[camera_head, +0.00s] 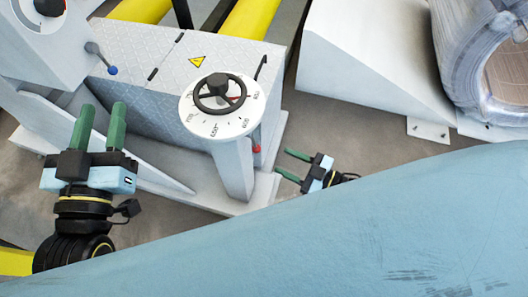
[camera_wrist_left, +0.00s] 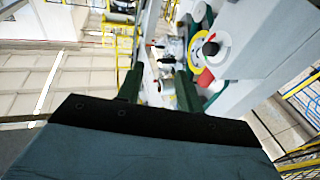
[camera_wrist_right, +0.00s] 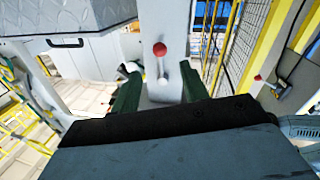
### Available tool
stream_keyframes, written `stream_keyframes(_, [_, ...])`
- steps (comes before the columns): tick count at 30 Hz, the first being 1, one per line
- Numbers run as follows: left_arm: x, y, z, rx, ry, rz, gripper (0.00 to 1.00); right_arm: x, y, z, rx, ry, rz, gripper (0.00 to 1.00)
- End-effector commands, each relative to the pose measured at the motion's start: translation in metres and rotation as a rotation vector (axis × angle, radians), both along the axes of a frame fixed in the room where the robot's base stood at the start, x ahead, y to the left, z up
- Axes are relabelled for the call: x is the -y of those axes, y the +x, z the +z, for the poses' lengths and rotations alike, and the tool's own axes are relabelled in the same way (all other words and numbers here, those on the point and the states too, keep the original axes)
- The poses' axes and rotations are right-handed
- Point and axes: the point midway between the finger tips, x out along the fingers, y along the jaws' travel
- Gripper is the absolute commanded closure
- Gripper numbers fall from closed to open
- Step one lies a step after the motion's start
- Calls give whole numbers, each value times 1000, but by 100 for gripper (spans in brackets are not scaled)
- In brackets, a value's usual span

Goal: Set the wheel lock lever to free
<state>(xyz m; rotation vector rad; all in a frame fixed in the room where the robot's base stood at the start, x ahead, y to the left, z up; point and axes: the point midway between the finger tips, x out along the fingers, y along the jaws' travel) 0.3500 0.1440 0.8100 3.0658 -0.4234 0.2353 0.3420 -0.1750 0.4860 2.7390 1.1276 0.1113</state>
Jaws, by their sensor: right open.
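A short lever with a red ball knob (camera_head: 256,148) sits on the side of the grey post under the handwheel (camera_head: 219,93); I take it for the wheel lock lever. In the right wrist view the red knob (camera_wrist_right: 160,49) stands above its pale pivot, framed between my fingers but further off. No free or locked marking is readable. My right gripper (camera_head: 283,163) is open and empty, to the right of and below the knob in the head view, apart from it. My left gripper (camera_head: 99,122) is open and empty at the left, away from the lever.
A blue-knobbed lever (camera_head: 112,70) stands on the left machine part. A white dial (camera_head: 185,108) surrounds the handwheel. A wrapped coil (camera_head: 470,60) is at the upper right. A large light-blue surface (camera_head: 330,235) covers the lower front. Bare floor (camera_head: 350,150) lies right of the post.

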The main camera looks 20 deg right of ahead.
Motion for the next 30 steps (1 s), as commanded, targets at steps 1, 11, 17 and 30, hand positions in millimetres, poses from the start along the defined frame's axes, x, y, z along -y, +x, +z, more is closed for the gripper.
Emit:
stream_keyframes(1, [1,-1,6,48,-15,-3,64,-7,7,-1,2,2,0,55])
stream_keyframes(11, [3,-17,47,323,-104,-18,64,-39,40,-1,1,0,0,55])
stream_keyframes(17, [2,-21,54,400,-125,-17,64,-53,53,-2,-1,-1,0,55])
stream_keyframes(30, [2,-22,56,415,-129,-17,64,-55,55,-1,-1,-1,-1,69])
